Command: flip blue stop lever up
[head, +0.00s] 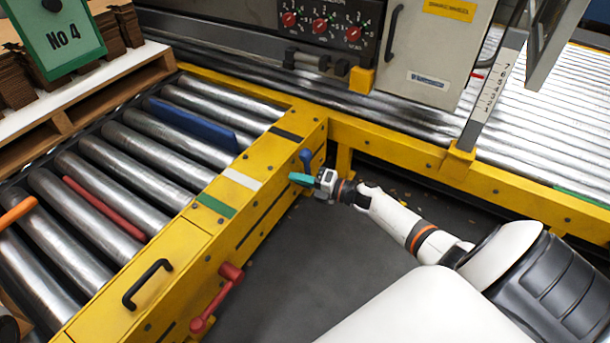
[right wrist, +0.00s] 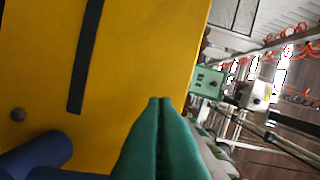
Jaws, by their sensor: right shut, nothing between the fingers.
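The blue stop lever (head: 306,158) is on the side face of the yellow conveyor frame, near the inner corner. It is small in the head view, and I cannot tell its exact tilt. In the right wrist view, blue rounded lever parts (right wrist: 42,152) show at the lower left, beside my fingers. My right gripper (head: 299,179) has teal fingers, shut and empty, just below the lever in the head view. The closed fingertips also show in the right wrist view (right wrist: 160,103). I cannot tell whether they touch the lever. My left gripper is not in view.
A red lever (head: 216,297) hangs on the same yellow frame (head: 252,160), nearer to me. Blue (head: 190,122) and red (head: 103,208) bars lie between the rollers. A control cabinet (head: 432,50) stands at the back. The floor (head: 300,255) beside the frame is clear.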

